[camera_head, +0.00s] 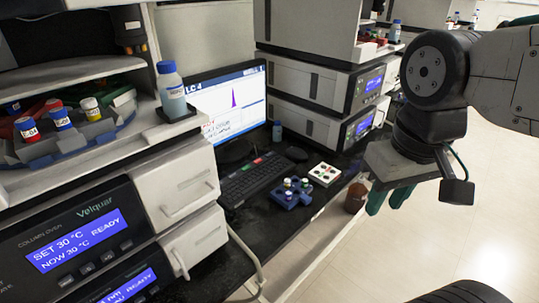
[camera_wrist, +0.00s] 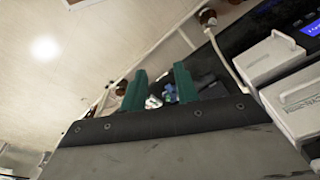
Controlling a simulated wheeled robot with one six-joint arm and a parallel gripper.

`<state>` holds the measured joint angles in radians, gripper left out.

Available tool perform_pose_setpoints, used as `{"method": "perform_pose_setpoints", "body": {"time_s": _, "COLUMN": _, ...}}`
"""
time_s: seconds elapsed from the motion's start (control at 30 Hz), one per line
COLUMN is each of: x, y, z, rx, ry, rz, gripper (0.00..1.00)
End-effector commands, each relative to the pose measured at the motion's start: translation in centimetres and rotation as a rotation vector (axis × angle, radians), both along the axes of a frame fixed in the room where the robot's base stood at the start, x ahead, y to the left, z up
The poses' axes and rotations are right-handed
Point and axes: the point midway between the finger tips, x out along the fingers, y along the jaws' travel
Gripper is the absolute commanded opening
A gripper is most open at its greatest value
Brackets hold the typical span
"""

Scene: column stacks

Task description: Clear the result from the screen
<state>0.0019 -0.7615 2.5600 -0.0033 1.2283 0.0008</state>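The screen (camera_head: 228,108) is a monitor at the back of the black bench in the head view, marked "LC 4", with a purple peak on a white plot. Its lower left part carries small red text that I cannot read. A black keyboard (camera_head: 250,180) with a red key and a green key lies in front of it, and a dark mouse (camera_head: 296,154) lies to the right. My gripper (camera_head: 388,199) is to the right of the bench, well apart from the keyboard and screen. In the wrist view its green fingers (camera_wrist: 160,86) are apart with nothing held between them.
A blue vial holder (camera_head: 292,193) and a white tray (camera_head: 324,174) stand right of the keyboard. A brown bottle (camera_head: 355,197) is near the bench edge. Instrument stacks, including the column oven (camera_head: 78,240), flank the screen. Open floor (camera_head: 480,215) lies right.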

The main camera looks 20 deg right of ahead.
Motion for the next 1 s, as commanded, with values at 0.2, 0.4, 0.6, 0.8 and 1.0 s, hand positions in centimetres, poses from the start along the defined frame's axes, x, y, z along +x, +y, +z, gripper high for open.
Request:
{"method": "perform_pose_setpoints", "body": {"time_s": 0.2, "x": 0.00, "y": 0.00, "z": 0.00, "rx": 0.000, "ry": 0.000, "rz": 0.000, "gripper": 0.00}}
{"method": "perform_pose_setpoints", "body": {"time_s": 0.4, "x": 0.00, "y": 0.00, "z": 0.00, "rx": 0.000, "ry": 0.000, "rz": 0.000, "gripper": 0.00}}
{"method": "perform_pose_setpoints", "body": {"time_s": 0.6, "x": 0.00, "y": 0.00, "z": 0.00, "rx": 0.000, "ry": 0.000, "rz": 0.000, "gripper": 0.00}}
{"method": "perform_pose_setpoints", "body": {"time_s": 0.8, "x": 0.00, "y": 0.00, "z": 0.00, "rx": 0.000, "ry": 0.000, "rz": 0.000, "gripper": 0.00}}
{"method": "perform_pose_setpoints", "body": {"time_s": 1.0, "x": 0.00, "y": 0.00, "z": 0.00, "rx": 0.000, "ry": 0.000, "rz": 0.000, "gripper": 0.00}}
